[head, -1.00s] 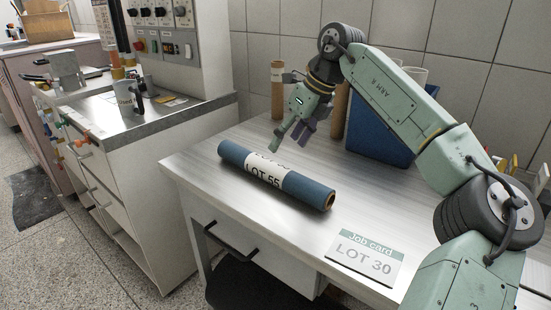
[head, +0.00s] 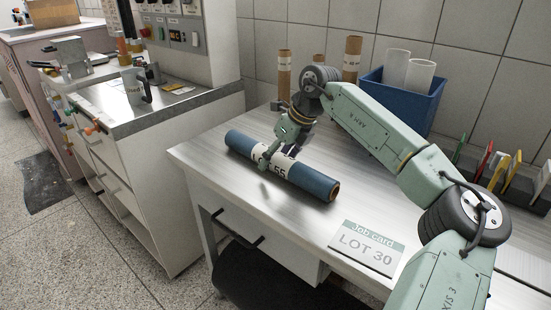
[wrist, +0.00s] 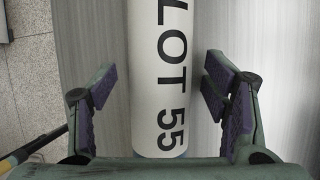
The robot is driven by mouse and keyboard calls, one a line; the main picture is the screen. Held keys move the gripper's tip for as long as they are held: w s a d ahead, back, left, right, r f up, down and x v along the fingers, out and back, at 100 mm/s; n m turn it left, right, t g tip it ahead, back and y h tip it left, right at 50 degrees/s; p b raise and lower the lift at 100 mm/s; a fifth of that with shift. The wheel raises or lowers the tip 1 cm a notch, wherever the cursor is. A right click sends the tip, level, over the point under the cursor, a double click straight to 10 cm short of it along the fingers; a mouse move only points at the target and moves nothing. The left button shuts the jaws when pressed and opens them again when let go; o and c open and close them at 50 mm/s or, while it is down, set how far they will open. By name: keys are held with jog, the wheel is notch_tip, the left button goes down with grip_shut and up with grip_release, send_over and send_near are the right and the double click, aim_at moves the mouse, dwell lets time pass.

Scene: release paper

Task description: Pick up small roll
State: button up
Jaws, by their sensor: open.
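A blue roll (head: 313,182) with a white band reading LOT 55 lies on its side on the table. In the wrist view its white band (wrist: 158,85) fills the middle, between my open fingers. My gripper (head: 277,158) is at the middle of the roll in the head view, partly covering the label. In the wrist view the purple pads of my gripper (wrist: 159,100) stand on both sides of the band, with a visible gap on each side. A job card (head: 366,247) reading LOT 30 lies at the front right of the table.
A blue bin (head: 401,107) holding white rolls (head: 419,77) stands at the back. Brown tubes (head: 352,58) stand near it by the wall. A rack with colored items (head: 500,172) is at the right. A cabinet with a mug (head: 134,86) stands left. The table (head: 300,232) is bare before the roll.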

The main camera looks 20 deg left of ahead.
jog(key=c, duration=1.6)
